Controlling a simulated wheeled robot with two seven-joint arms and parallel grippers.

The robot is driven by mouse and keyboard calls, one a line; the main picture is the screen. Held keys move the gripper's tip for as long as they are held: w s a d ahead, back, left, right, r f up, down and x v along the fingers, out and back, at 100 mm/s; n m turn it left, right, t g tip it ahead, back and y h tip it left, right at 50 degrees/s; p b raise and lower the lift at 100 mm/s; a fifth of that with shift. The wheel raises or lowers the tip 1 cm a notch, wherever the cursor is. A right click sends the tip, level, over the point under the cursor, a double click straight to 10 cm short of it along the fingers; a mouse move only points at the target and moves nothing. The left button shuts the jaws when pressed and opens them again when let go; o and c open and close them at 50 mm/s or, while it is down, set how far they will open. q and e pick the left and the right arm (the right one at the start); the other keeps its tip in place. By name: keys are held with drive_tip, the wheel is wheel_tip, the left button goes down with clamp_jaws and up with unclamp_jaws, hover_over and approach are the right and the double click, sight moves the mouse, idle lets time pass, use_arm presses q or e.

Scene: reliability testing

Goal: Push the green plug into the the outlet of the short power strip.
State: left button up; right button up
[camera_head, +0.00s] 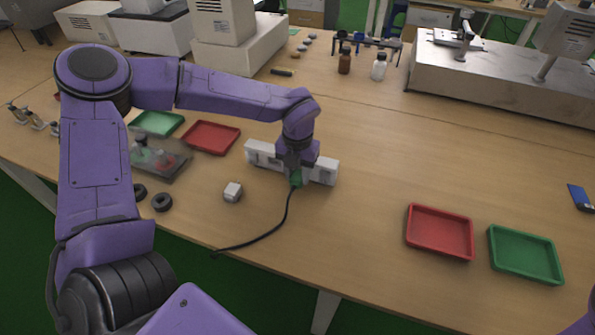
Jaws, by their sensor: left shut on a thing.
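A white power strip (324,173) lies on the table near the middle, partly hidden behind my left gripper. My left gripper (296,175) points down at the strip and is shut on the green plug (296,181). The plug is at the strip's front side, and a black cord (278,226) runs from it toward the table's front edge. I cannot tell whether the plug is inside an outlet. My right gripper is not in view; only a bit of purple arm shows at the bottom right corner.
A small white block (233,191) and black rings (162,202) lie left of the cord. Red (439,232) and green (525,254) trays stand at the right. Another red tray (211,137) is behind left. The table right of the strip is clear.

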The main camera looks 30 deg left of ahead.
use_arm(q)
drive_tip(key=shift+w+a+p, duration=0.25)
drive_tip(key=shift+w+p, duration=0.45)
drive_tip(key=shift+w, duration=0.25)
idle(2.2)
drive_tip(key=o, duration=1.2)
wheel_tip(320, 180, up, 11)
drive_tip(key=shift+f, duration=0.2)
drive_tip(key=shift+f, duration=0.1)
